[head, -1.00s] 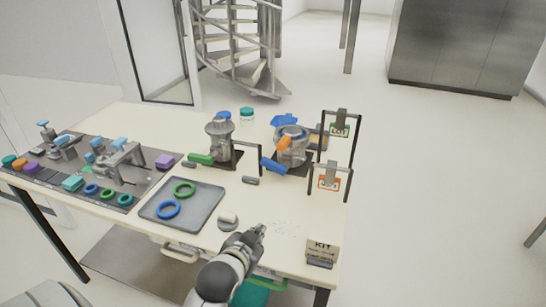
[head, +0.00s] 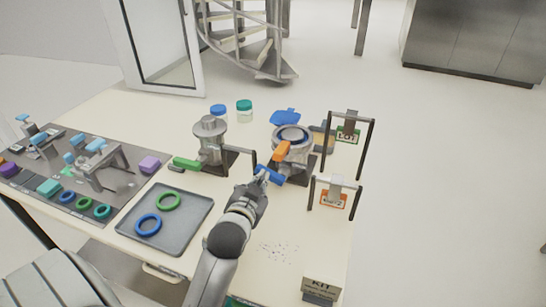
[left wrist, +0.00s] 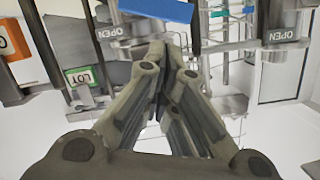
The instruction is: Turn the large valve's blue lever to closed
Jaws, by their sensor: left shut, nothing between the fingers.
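The large valve (head: 291,151) is a grey metal body with an orange handle (head: 281,151), standing on the table. Its blue lever (head: 271,175) sticks out at the front left, sloping down to the right. My left gripper (head: 258,182) is shut and empty right by the lever's left end; I cannot tell whether they touch. In the left wrist view my shut fingers (left wrist: 160,62) point toward the blue lever (left wrist: 160,10), which shows at the top edge. My right gripper is not in view.
A smaller valve (head: 210,140) with a green lever (head: 187,163) stands to the left. Dark frames with tags (head: 334,195) stand at the right. A grey tray (head: 188,228) with two rings and a KIT sign (head: 321,287) are nearer. The table front is mostly clear.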

